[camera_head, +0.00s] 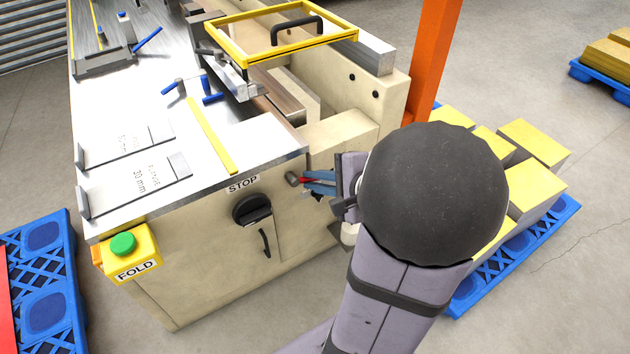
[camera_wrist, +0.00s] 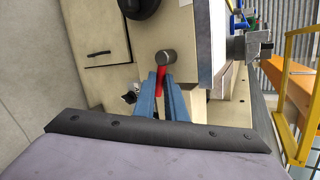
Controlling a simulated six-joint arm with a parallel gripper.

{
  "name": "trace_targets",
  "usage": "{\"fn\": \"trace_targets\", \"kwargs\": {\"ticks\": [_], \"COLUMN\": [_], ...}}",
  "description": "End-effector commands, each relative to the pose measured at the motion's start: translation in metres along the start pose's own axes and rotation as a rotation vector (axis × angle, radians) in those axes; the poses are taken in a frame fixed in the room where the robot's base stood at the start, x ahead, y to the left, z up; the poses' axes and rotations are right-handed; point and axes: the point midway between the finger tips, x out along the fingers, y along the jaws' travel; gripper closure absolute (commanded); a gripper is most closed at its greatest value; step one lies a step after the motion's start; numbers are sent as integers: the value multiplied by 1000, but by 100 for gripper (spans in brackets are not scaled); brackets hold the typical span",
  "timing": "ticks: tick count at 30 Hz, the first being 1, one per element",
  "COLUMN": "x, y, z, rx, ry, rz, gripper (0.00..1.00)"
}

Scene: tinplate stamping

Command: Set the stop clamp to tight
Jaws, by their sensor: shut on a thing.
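A red-handled lever (camera_wrist: 161,83) with a grey round hub (camera_wrist: 166,58) sits on the machine's front side, below the table edge. I take it to be the stop clamp, as the STOP label (camera_head: 243,185) is close by. In the head view the grey hub (camera_head: 292,179) shows left of my fingers. My gripper (camera_head: 312,181) has blue fingers, also seen in the wrist view (camera_wrist: 161,78). They are shut on the red handle, one on each side. The lever's markings are not visible, and my fingers partly hide the handle.
A black rotary knob (camera_head: 252,209) is left of the lever, with a black door handle (camera_head: 265,243) below. A green FOLD button (camera_head: 123,244) is at the front left corner. A yellow guard frame (camera_head: 232,52) stands above the machine. Loaded pallets (camera_head: 530,225) stand right.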

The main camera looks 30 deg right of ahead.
Motion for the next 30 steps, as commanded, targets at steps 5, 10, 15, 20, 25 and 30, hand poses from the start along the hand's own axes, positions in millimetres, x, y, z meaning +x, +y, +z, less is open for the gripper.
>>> {"fn": "trace_targets", "kwargs": {"ticks": [5,10,15,20,25,30], "x": [0,0,0,-4,-17,-40], "y": [-1,-1,-1,-1,-1,-2], "z": [-1,0,0,-1,-2,-2], "rx": [-7,-5,-4,-4,-6,-4], "ry": [2,1,1,2,4,6], "rz": [0,0,0,-3,-6,-5], "gripper": [100,82,82,82,82,82]}}
